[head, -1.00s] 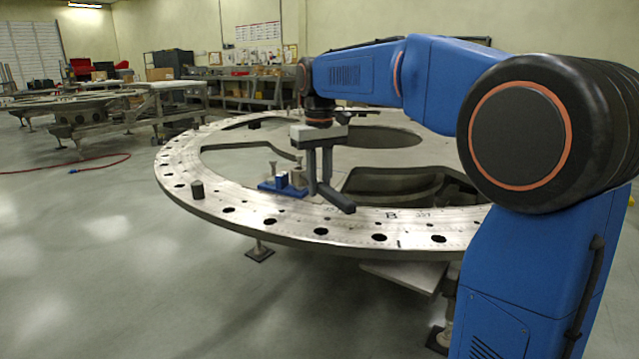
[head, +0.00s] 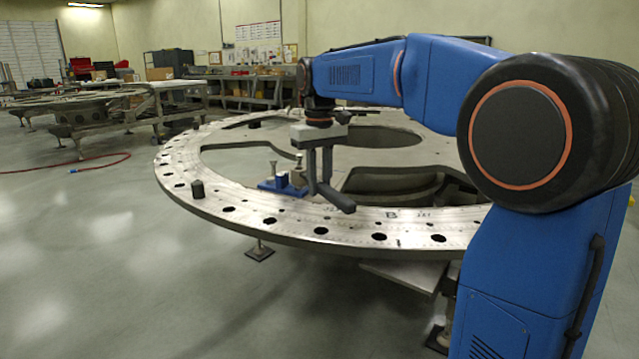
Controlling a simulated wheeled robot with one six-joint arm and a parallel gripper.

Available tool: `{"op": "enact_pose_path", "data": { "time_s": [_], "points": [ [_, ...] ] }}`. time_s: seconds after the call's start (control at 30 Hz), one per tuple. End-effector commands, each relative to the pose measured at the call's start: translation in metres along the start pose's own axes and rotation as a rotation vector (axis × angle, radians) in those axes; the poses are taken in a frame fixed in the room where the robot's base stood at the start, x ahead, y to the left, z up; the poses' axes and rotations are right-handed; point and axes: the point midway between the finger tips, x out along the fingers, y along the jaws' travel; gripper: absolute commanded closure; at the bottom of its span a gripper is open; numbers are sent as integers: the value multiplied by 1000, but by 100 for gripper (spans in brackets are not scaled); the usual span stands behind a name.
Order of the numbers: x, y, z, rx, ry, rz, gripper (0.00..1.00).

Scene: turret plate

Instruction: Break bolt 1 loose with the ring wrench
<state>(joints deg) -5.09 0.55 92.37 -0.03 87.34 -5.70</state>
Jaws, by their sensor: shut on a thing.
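My gripper (head: 320,184) points down over the near part of the turret plate's ring (head: 290,222). Its fingers are shut on a dark grey bar, which appears to be the ring wrench (head: 338,201). The bar slants down to the right, just above or at the plate's surface; I cannot tell if it touches. No ring around a bolt head can be made out. A blue block (head: 281,187) with upright light metal pieces (head: 273,168) stands left of the fingers. Which piece is bolt 1 cannot be told.
The plate has a row of dark holes (head: 321,230) along its rim and large cut-outs inside. A red hose (head: 110,160) lies on the left floor. Workbenches (head: 240,90) stand behind. The left floor is mostly clear.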

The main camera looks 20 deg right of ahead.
Motion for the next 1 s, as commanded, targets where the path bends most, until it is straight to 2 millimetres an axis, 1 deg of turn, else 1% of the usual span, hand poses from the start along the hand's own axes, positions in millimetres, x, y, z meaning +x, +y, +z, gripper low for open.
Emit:
{"op": "enact_pose_path", "data": {
  "time_s": [0.53, 1.0],
  "points": [
    [6, 0, 0, 0, 1, 0, 100],
    [7, 0, 0, 0, 1, 0, 100]
  ]
}}
